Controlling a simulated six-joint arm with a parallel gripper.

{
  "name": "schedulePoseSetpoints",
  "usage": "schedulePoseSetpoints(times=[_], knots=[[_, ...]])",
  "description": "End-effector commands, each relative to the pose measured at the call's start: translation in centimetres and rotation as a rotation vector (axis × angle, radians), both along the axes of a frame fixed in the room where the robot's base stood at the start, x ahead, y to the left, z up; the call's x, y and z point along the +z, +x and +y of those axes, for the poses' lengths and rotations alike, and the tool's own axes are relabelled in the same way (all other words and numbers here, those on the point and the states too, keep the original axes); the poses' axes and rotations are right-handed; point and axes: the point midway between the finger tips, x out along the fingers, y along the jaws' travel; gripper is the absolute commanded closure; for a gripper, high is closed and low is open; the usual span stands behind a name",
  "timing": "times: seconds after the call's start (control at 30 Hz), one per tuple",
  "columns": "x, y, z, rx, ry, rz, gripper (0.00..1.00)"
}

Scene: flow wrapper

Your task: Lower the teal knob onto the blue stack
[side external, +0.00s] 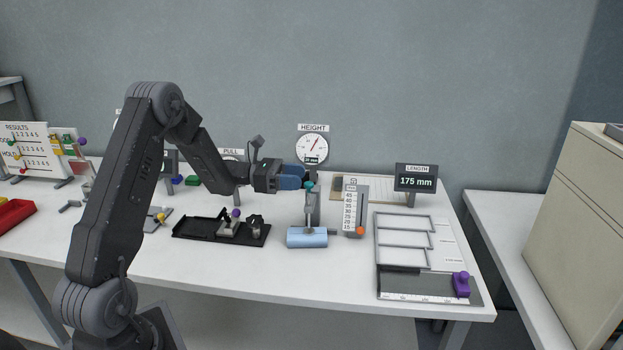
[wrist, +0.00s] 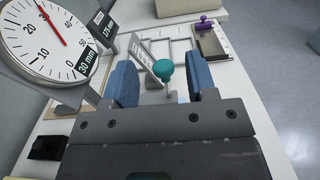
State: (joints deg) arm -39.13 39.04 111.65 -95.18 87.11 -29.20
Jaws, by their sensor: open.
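The teal knob (side external: 310,185) tops a slim upright rod of the height gauge in the side view. The light blue stack (side external: 307,238) lies at the base of this gauge, below the knob. My gripper (side external: 297,181) has blue fingers pointing right and is beside the knob. In the wrist view the teal knob (wrist: 163,69) shows between the two spread fingers of my gripper (wrist: 161,82), with a visible gap on each side. The stack is mostly hidden there behind the gripper body.
The height dial (side external: 312,147) stands behind the knob, with a small display below it. A scale with an orange knob (side external: 360,231) stands just right. A black tray (side external: 190,229) is to the left. Grey frames (side external: 405,221) and a purple knob (side external: 461,284) are farther right.

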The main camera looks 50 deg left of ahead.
Motion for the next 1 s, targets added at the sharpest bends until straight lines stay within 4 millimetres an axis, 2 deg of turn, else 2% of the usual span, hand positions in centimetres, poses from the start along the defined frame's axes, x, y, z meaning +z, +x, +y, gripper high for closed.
schedulePoseSetpoints(times=[0.03, 0.2, 0.5, 0.87, 0.93, 1.0], knots=[[0.0, -0.9, 1.1, 0.006, 0.001, 0.000, 0.48], [0.0, -3.5, 3.6, 0.005, 0.001, -0.001, 0.48], [0.0, -5.8, 5.8, 0.000, 0.000, 0.000, 0.48], [0.1, -5.9, 5.8, -0.004, 0.003, 0.000, 0.48], [0.4, -5.8, 5.0, -0.026, 0.026, -0.001, 0.48], [1.3, -5.7, 3.2, -0.078, 0.083, -0.002, 0.48]])
